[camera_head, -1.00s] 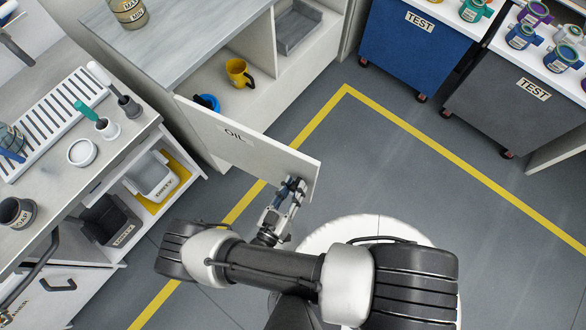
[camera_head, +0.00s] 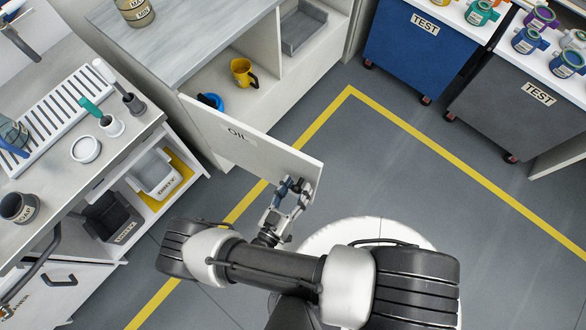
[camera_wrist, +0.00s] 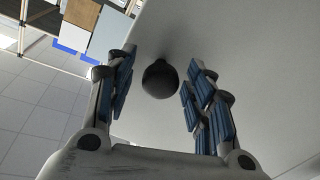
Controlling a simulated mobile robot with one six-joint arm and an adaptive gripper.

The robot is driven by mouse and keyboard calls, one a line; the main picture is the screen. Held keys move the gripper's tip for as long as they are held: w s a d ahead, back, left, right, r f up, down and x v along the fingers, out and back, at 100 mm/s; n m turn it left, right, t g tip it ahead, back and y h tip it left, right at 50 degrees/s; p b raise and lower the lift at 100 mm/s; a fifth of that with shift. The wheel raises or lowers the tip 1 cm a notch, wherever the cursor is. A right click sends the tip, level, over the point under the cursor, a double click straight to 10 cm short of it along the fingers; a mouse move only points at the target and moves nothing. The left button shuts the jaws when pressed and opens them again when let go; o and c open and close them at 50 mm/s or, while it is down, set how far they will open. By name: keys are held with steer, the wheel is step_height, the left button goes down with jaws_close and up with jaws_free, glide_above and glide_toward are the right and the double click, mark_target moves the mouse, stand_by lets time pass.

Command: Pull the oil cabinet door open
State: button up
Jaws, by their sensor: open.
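The oil cabinet door (camera_head: 255,140), a white panel labelled OIL, stands swung wide out from its cabinet (camera_head: 200,36). Behind it the shelf inside shows, with a yellow mug (camera_head: 243,73) and a blue item (camera_head: 210,101). My gripper (camera_head: 292,189) is at the door's free end. In the wrist view my gripper (camera_wrist: 158,88) is open, with its blue-padded fingers on either side of a round black knob (camera_wrist: 160,79) on the door. The fingers look apart from the knob.
A workbench with a drain rack (camera_head: 70,105) and bins stands at the left. A blue TEST cart (camera_head: 405,50) and a grey TEST cart (camera_head: 515,115) stand at the right. The floor (camera_head: 430,190) between is clear, marked by yellow lines.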

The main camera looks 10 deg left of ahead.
steer(key=v, duration=1.2)
